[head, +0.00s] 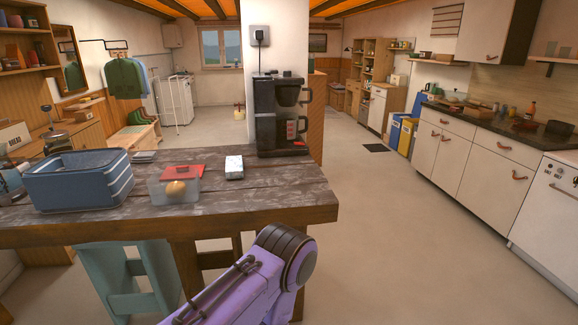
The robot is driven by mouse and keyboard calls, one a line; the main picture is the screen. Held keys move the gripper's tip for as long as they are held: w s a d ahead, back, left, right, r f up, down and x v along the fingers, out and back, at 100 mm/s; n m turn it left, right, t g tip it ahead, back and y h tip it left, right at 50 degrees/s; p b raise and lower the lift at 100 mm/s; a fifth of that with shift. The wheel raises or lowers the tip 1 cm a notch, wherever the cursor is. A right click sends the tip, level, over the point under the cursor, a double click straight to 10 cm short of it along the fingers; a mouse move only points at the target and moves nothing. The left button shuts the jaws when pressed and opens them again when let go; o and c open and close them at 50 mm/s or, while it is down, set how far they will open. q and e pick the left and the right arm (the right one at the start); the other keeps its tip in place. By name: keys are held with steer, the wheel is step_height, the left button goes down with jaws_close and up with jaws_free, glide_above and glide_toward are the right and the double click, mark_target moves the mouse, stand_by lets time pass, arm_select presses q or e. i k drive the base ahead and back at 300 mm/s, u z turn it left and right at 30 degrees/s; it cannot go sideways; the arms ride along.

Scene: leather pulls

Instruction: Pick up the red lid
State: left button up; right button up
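The red lid (183,171) is a flat red piece on the wooden table. It lies at the back top edge of a small clear container (157,191). I cannot tell whether it rests on the container's rim or just behind it. A round yellow-orange item (176,190) shows inside the container. Neither of my grippers is in view. One purple link of my own arm rises from the bottom middle, in front of the table and apart from the lid.
A blue ribbed bin (80,188) stands left of the container on the table (255,195). A small white box (234,167) lies to the right, and a black coffee maker (280,113) stands at the back right. A teal stool (125,270) is below the front edge. Open floor lies right.

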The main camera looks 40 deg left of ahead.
mark_target(200, 167)
steer(key=z, duration=1.65)
steer(key=k, duration=1.5)
steer(key=u, duration=1.45)
